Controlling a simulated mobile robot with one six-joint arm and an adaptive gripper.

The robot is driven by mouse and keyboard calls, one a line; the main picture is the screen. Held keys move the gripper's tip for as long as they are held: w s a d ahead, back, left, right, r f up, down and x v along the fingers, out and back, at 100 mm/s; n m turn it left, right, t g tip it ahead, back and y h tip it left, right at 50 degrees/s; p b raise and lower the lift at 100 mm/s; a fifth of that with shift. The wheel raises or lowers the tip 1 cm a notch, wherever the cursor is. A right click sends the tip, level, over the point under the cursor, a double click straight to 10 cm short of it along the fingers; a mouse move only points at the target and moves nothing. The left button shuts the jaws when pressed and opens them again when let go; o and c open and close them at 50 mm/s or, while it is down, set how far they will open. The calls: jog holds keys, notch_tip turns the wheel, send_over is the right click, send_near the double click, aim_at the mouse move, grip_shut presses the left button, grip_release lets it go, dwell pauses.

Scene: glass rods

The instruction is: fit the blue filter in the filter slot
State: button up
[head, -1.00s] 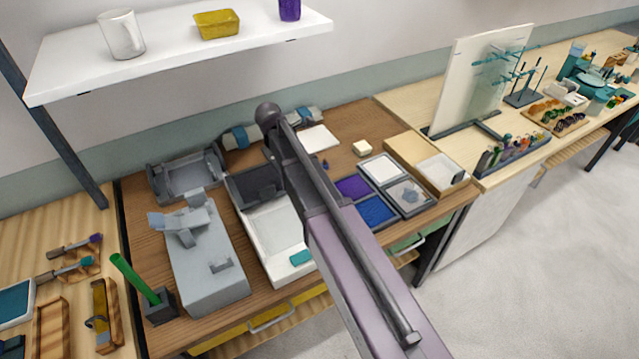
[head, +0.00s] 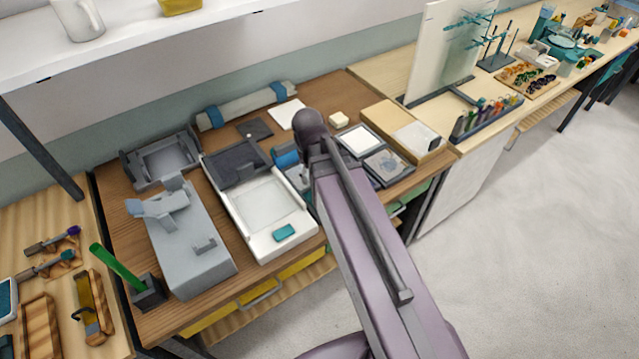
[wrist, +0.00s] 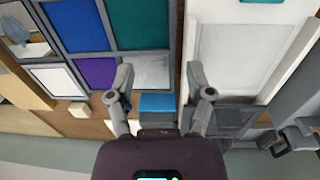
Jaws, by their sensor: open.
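The blue filter (wrist: 75,25) lies flat in a compartment of the dark-framed filter tray (wrist: 108,22), at the upper left of the wrist view. My arm hides it in the head view. My gripper (wrist: 160,75) is open, with nothing clearly held. Its fingertips are near the tray's pale compartment and the edge of the white device (wrist: 240,60), to the right of the blue filter. A small blue piece shows between the fingers; I cannot tell what it is. The white device, with its dark raised lid, also shows in the head view (head: 303,227). I cannot clearly identify the filter slot.
A teal filter (wrist: 140,22), a purple one (wrist: 97,72) and a white one (wrist: 55,80) lie around the blue filter. A grey machine (head: 195,250) stands left of the white device. A strapped roll (head: 245,105) lies at the back, and a wooden box (head: 385,112) at the right.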

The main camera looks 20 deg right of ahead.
jog(key=s+m, duration=0.3)
jog(key=shift+s+d+y, duration=0.35)
jog(key=shift+y, duration=0.05)
jog(key=shift+o, duration=0.5)
jog(key=w+a+m, duration=0.1)
jog(key=w+m, duration=0.3)
jog(key=w, duration=0.4)
jog(key=w+a+r+m+p, duration=0.1)
jog(key=w+a+m, duration=0.1)
jog(key=w+m, duration=0.3)
jog(key=w+a+r+m+p, duration=0.1)
jog(key=w+m, duration=0.4)
jog(key=w, duration=0.6)
jog(key=shift+w+a, duration=0.1)
jog(key=shift+a, duration=0.3)
jog(key=shift+w+a+m, duration=0.15)
jog(key=shift+w+m, duration=0.2)
jog(key=shift+m, duration=0.05)
jog(key=shift+f, duration=0.1)
